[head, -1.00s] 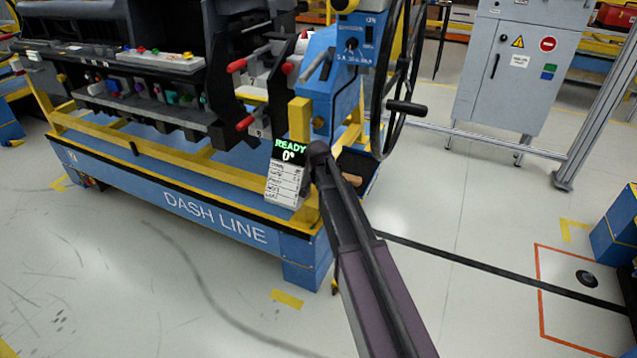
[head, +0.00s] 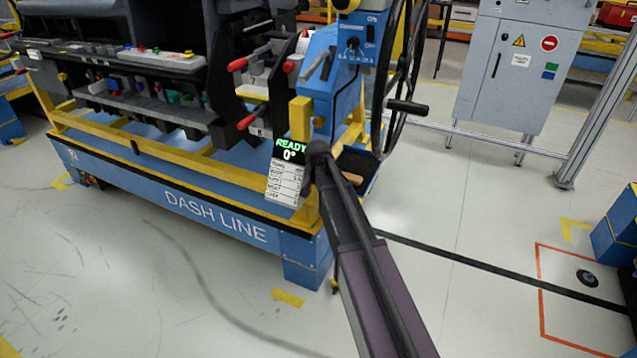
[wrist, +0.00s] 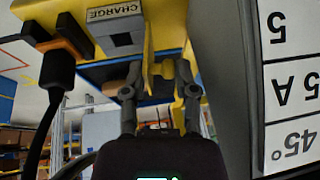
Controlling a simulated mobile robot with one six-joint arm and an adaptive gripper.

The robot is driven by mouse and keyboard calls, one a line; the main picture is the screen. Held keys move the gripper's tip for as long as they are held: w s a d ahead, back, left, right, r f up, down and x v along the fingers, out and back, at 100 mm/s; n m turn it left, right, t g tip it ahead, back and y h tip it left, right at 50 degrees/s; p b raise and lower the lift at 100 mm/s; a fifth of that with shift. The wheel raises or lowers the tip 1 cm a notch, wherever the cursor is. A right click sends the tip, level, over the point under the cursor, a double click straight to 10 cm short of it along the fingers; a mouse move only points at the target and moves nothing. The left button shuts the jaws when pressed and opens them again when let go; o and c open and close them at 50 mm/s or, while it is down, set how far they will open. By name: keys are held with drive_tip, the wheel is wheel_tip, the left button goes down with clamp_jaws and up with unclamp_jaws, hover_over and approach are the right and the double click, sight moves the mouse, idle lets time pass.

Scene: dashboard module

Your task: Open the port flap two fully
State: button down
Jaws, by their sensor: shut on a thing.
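In the wrist view, my gripper (wrist: 160,92) has its two fingers on either side of a small yellow tab (wrist: 160,82) and is shut on it. The tab is by the edge of a yellow housing (wrist: 165,35) with a grey plate marked CHARGE (wrist: 115,28). The plate has a small dark square. I cannot tell for sure which part is port flap two, or how far it is open. In the head view, the end of my arm is at the blue and yellow post beside the READY 0° display (head: 289,150); my fingers are hidden there.
A black plug with an orange collar (wrist: 60,62) sits left of the gripper in the wrist view. In the head view, a black wheel (head: 393,85) stands near my arm; the floor in front is clear.

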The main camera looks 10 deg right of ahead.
drive_tip(key=s+f+n+g+y, duration=0.1)
drive_tip(key=s+n+g, duration=0.3)
drive_tip(key=s, duration=2.5)
drive_tip(key=n, duration=0.3)
drive_tip(key=shift+s+f+g, duration=0.2)
drive_tip(key=shift+f+g, duration=0.1)
